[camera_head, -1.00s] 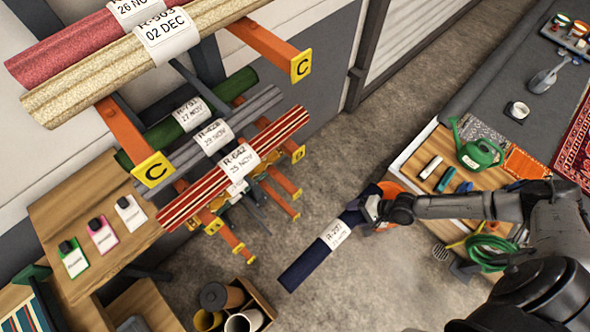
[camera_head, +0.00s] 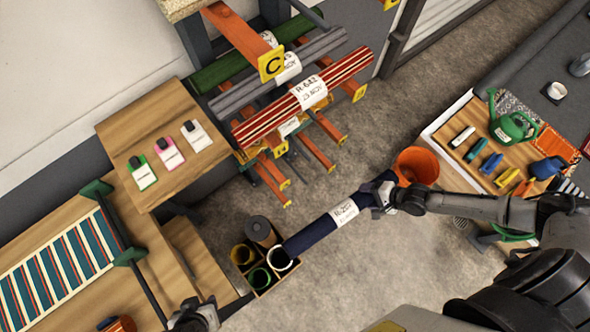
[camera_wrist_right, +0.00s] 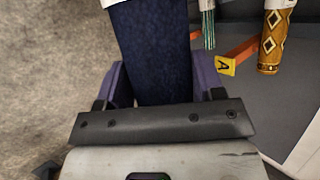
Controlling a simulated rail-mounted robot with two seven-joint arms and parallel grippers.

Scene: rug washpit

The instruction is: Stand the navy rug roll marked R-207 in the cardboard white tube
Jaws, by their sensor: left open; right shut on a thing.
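The navy rug roll marked R-207 (camera_head: 310,236) slants across the head view with its white label facing up. My right gripper (camera_head: 383,196) is shut on its right end. The roll also runs between the fingers in the right wrist view (camera_wrist_right: 152,52). The roll's lower-left end is at the upper rim of the white tube (camera_head: 285,267) in the picture; I cannot tell whether it is above or inside the mouth. The white tube stands in a wooden crate among yellow, green and brown tubes. My left gripper (camera_head: 194,318) is open and empty at the bottom edge.
A rack with rolls, including the red striped R-642 (camera_head: 308,95), is above the crate. A wooden table (camera_head: 160,130) with bottle-like tags is at left. An orange bucket (camera_head: 416,166) is behind my right gripper. Bare floor lies below the roll.

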